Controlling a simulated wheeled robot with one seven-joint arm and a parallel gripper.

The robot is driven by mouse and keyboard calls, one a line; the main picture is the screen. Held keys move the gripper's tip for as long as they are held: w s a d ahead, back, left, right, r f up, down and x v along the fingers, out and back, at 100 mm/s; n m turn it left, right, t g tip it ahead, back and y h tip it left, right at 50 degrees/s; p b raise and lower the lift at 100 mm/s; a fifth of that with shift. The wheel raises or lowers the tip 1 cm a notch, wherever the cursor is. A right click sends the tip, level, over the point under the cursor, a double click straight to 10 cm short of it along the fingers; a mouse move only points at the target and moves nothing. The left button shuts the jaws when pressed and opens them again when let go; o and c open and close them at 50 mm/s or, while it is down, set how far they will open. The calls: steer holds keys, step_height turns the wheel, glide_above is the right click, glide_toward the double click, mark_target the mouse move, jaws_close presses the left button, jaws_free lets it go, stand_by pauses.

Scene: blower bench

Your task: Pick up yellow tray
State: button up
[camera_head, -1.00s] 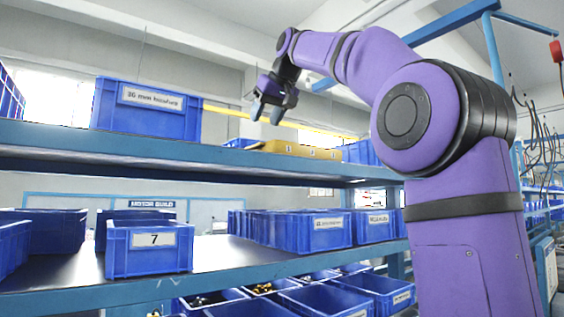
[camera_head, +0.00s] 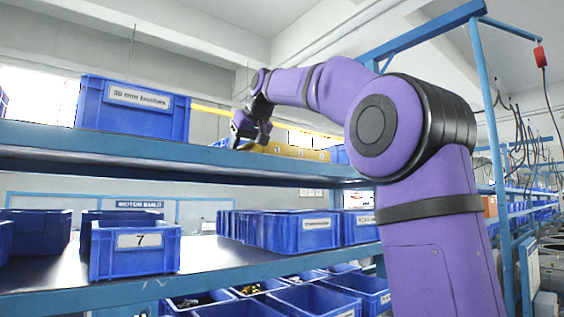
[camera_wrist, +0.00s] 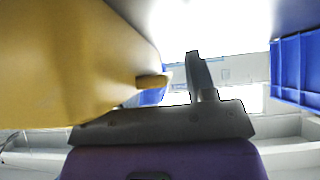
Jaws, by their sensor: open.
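The yellow tray (camera_head: 298,152) sits on the upper shelf, with number labels on its side. My gripper (camera_head: 250,140) is at the left end of the tray in the head view, at about shelf height, tilted down. In the wrist view the yellow tray (camera_wrist: 70,65) fills the upper left, very close to the camera. One dark finger (camera_wrist: 197,78) stands to the right of the tray there, apart from it. The other finger does not show clearly and may be behind the tray. My gripper is open and holds nothing that I can see.
A large labelled blue bin (camera_head: 135,110) stands on the upper shelf, left of my gripper. A blue bin (camera_wrist: 297,70) also shows at the right of the wrist view. Blue bins, including bin 7 (camera_head: 135,252), stand on the lower shelf (camera_head: 215,262).

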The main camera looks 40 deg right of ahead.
jaws_close()
steer(key=shift+r, duration=0.15)
